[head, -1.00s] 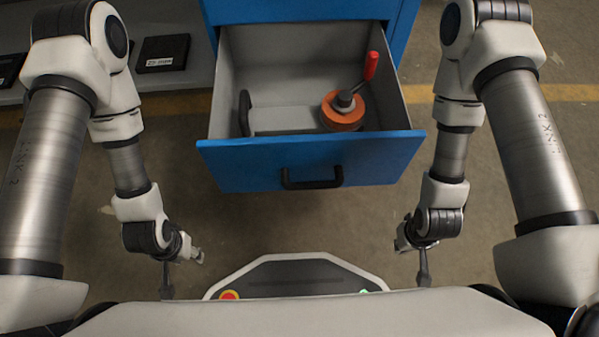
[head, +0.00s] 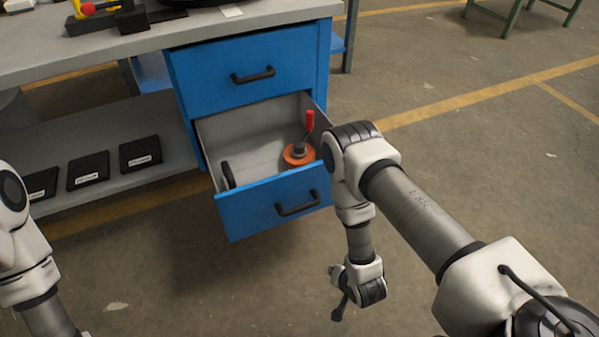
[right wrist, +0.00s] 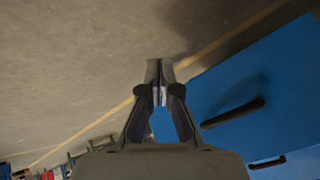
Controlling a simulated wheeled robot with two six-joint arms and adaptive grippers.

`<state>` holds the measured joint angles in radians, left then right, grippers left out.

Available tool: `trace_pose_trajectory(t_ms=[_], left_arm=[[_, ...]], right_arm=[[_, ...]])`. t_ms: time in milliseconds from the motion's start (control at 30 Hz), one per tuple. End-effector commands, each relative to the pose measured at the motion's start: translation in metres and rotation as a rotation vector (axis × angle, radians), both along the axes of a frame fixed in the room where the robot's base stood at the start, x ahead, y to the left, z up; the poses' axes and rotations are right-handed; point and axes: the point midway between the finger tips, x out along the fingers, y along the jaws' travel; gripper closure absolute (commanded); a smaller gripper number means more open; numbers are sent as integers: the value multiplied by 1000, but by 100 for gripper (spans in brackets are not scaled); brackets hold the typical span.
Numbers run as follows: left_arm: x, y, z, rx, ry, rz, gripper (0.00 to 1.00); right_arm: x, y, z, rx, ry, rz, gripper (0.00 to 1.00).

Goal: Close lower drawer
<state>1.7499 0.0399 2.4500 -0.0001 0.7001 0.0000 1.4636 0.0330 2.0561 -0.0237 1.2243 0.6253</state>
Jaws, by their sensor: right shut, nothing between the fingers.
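The lower drawer (head: 240,213) is blue with a grey inside and stands pulled out from the blue cabinet. Its black handle (head: 297,205) is on the front face. Inside lies an orange disc-shaped tool with a red grip (head: 299,152), and a dark curved handle at the left. In the right wrist view a blue drawer front (right wrist: 262,80) with a black handle (right wrist: 232,113) shows at the right. My right gripper (head: 338,312) hangs low, in front of and right of the drawer, apart from it. Its fingers (right wrist: 160,92) are shut and empty. My left gripper is out of view.
The upper drawer (head: 250,80) is shut below the grey workbench top (head: 190,36). Floor to the right and in front of the drawer is clear, with yellow lines.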

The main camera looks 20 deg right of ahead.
Motion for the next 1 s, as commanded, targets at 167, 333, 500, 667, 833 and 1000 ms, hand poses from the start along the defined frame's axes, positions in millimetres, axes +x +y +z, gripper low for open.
trace_pose_trajectory(t_ms=[167, 333, 500, 667, 833, 1000], left_arm=[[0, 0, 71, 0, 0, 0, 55], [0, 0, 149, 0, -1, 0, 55], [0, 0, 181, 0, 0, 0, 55], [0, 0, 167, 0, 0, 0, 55], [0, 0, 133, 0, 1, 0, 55], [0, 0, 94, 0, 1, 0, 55]], right_arm=[[40, 1, 55, 180, -262, -177, 100], [67, 3, 133, 531, -615, -349, 100], [67, 6, 176, 822, -823, -399, 100], [71, 6, 173, 879, -857, -403, 100], [89, 7, 165, 875, -856, -403, 100], [111, 8, 164, 875, -857, -403, 100]])
